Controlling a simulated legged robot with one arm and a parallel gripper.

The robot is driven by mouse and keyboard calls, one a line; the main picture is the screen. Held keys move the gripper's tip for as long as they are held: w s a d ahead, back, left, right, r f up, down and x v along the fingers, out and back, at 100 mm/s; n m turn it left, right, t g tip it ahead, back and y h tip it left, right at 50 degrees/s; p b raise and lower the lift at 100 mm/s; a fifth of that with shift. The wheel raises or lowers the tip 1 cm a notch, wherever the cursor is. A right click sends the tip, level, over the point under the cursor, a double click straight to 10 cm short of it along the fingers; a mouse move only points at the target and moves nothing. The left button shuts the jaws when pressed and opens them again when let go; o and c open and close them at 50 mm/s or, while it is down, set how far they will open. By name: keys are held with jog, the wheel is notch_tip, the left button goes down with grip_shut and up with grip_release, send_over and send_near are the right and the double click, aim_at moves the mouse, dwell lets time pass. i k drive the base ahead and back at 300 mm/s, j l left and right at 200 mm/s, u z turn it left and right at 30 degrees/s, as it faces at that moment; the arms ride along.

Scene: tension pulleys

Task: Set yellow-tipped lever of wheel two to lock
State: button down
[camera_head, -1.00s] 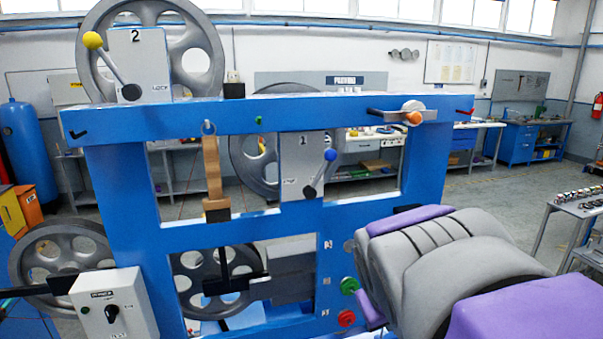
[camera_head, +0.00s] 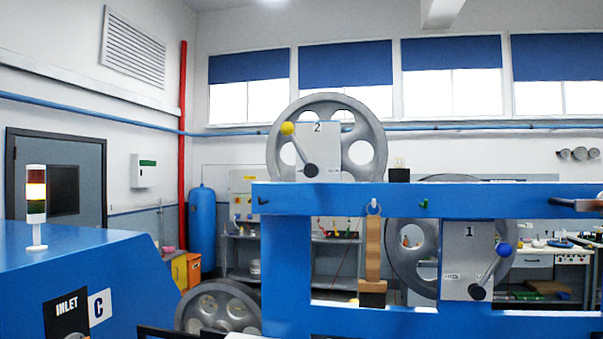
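The yellow-tipped lever (camera_head: 297,146) is on a grey plate (camera_head: 325,143) marked 2, in front of the large grey wheel two (camera_head: 372,130) on top of the blue frame. Its yellow ball tip points up and left from a dark pivot at the plate's lower edge. The plate's lower lettering is too small to read. A second lever with a blue tip (camera_head: 503,250) is on the plate marked 1 (camera_head: 456,248), lower right, and tilts up and right. My gripper is not in view.
The blue frame's top beam (camera_head: 470,200) runs across the right half. A blue cabinet (camera_head: 110,275) marked INLET and C, with a signal light (camera_head: 36,205) on top, fills the lower left. A wooden hanging block (camera_head: 373,248) hangs from the beam.

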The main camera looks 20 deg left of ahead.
aim_at(311, 171)
jog(key=u, duration=1.05)
